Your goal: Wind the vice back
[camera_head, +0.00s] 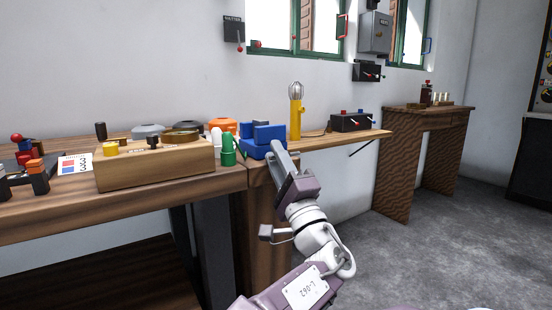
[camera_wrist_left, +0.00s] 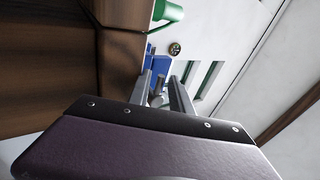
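The blue vice (camera_head: 263,149) sits at the right end of the wooden bench, its two blue jaw blocks side by side on top. In the left wrist view the blue vice (camera_wrist_left: 160,63) shows just beyond my fingertips. My left gripper (camera_head: 281,149) reaches up to the vice's front right side. In the left wrist view its two fingers (camera_wrist_left: 163,74) stand apart. A small grey part of the vice, perhaps its handle (camera_wrist_left: 158,88), shows between them; I cannot tell whether they touch it. My right gripper is not in view.
A green bottle-shaped thing (camera_head: 228,151) stands just left of the vice. A wooden box (camera_head: 155,166) with knobs is further left. A yellow lamp (camera_head: 295,119) and a dark switch box (camera_head: 351,122) stand behind on a narrow shelf. The floor at right is clear.

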